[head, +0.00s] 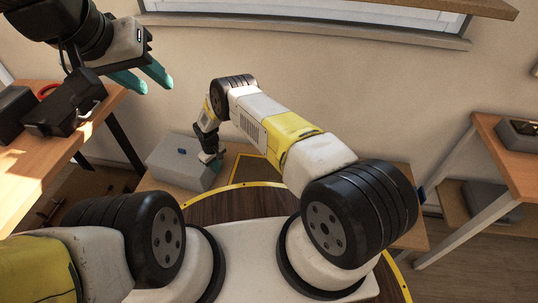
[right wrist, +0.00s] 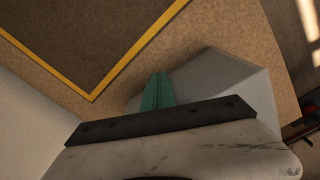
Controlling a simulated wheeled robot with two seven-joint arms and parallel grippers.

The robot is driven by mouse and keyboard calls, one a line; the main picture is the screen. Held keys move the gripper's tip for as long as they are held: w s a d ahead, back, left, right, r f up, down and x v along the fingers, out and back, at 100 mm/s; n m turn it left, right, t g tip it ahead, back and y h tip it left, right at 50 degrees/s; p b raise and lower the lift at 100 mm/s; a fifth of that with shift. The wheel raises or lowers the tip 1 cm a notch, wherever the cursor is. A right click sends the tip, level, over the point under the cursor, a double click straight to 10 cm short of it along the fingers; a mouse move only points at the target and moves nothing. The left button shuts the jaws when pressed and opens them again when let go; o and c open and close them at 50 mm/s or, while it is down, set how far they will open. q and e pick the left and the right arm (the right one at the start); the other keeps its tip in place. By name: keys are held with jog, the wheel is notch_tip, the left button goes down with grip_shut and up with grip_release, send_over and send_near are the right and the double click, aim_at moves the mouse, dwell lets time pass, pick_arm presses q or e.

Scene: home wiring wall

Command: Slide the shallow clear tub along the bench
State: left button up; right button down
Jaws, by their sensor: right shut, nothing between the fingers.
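A pale grey, box-like tub (head: 180,163) sits on the low bench at the left of centre in the head view, with a small blue spot on it. I cannot tell whether it is clear. In the right wrist view its smooth grey side (right wrist: 235,85) shows behind the fingers. My right gripper (head: 214,166) is shut and empty, pointing down at the tub's right side; I cannot tell whether it touches. Its teal fingers (right wrist: 158,92) lie together in the right wrist view. My left gripper (head: 145,80) is open and empty, raised high at the upper left, away from the tub.
A dark patch with a yellow border (right wrist: 85,35) lies on the bench beside the tub. A wooden table (head: 60,140) with dark items stands at left, another table (head: 510,160) at right. The wall and a window ledge (head: 310,33) close off the back.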

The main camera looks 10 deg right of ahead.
jog(key=shift+w+a, duration=0.15)
jog(key=shift+a, duration=0.3)
jog(key=shift+s+d, duration=0.25)
jog(key=shift+d, duration=0.5)
jog(key=shift+s+d, duration=0.2)
jog(key=shift+d, duration=0.5)
notch_tip(320, 180, up, 12)
jog(key=shift+s, duration=0.1)
